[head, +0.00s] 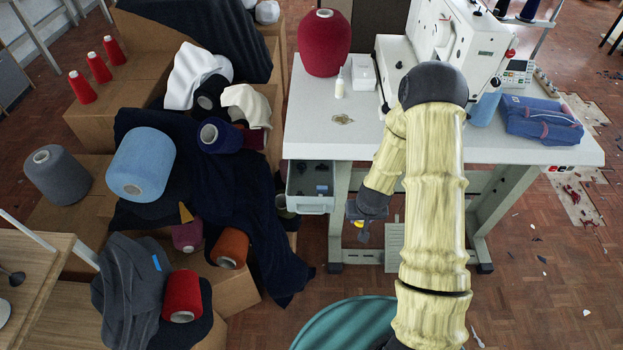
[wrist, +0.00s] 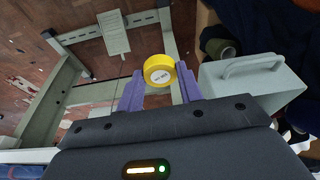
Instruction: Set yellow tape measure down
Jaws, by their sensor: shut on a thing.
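The yellow tape measure (wrist: 160,71) is a small round yellow case with a pale label. In the wrist view it sits between the purple fingertips of my gripper (wrist: 160,84), which is shut on it. In the head view my gripper (head: 364,226) hangs at the front of the sewing table, below the top's level. Only a speck of yellow shows there, and most of the tape measure is hidden. Below it in the wrist view are the table's frame and the wooden floor.
The open grey drawer (head: 310,188) is left of my gripper; in the wrist view its front (wrist: 255,85) is close beside the fingers. The white tabletop (head: 310,135) holds a red cone, a small bottle, a sewing machine and a blue case (head: 540,120). Yarn-covered boxes crowd the left.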

